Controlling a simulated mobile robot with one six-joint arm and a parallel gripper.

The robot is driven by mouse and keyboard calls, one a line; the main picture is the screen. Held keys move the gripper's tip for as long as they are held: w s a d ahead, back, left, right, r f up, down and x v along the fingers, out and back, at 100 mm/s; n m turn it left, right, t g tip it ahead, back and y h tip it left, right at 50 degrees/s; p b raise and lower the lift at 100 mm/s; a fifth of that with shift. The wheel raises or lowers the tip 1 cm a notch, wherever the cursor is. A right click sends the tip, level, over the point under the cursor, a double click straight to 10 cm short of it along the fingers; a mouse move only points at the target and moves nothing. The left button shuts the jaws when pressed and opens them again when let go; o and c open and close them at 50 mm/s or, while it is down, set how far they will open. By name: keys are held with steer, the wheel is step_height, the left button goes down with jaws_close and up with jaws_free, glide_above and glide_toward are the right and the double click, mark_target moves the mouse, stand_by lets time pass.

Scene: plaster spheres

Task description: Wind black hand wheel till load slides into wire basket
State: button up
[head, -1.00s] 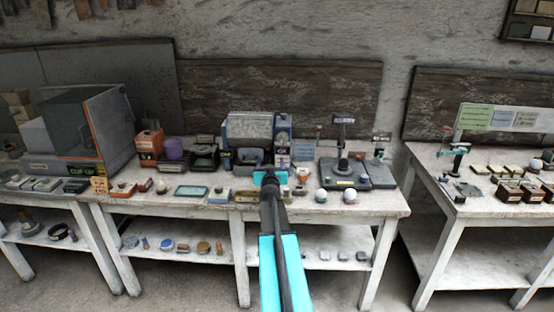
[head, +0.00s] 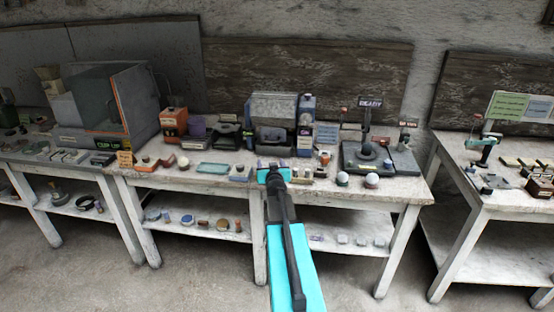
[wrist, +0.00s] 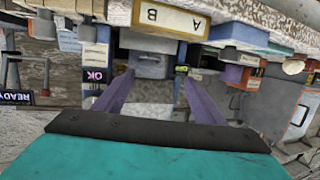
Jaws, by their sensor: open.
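My gripper (head: 271,166) is open and empty, over the front edge of the middle table; in the wrist view its two purple fingers (wrist: 156,76) stand apart. Beyond it is a machine with a grey hood (head: 275,106), a blue column (head: 306,112) and a dark part low in front. In the wrist view, which is upside down, a grey block (wrist: 150,64) shows between the fingers, with a purple "OK" label (wrist: 97,76) to the left. I cannot pick out the black hand wheel or the wire basket for certain.
To the right stand a grey base with a dark post (head: 367,152), a "READY" sign (head: 370,103) and two pale spheres (head: 372,180). Left are an orange box (head: 174,122), a green tray (head: 213,169) and a large clear-sided cabinet (head: 105,105).

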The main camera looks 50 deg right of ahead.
steer(key=w+a+f+y, duration=0.1)
steer(key=a+f, duration=0.3)
steer(key=shift+w+a+f+n+y+b, duration=0.3)
steer(key=shift+w+a+n, duration=0.05)
steer(key=shift+w+n, duration=0.05)
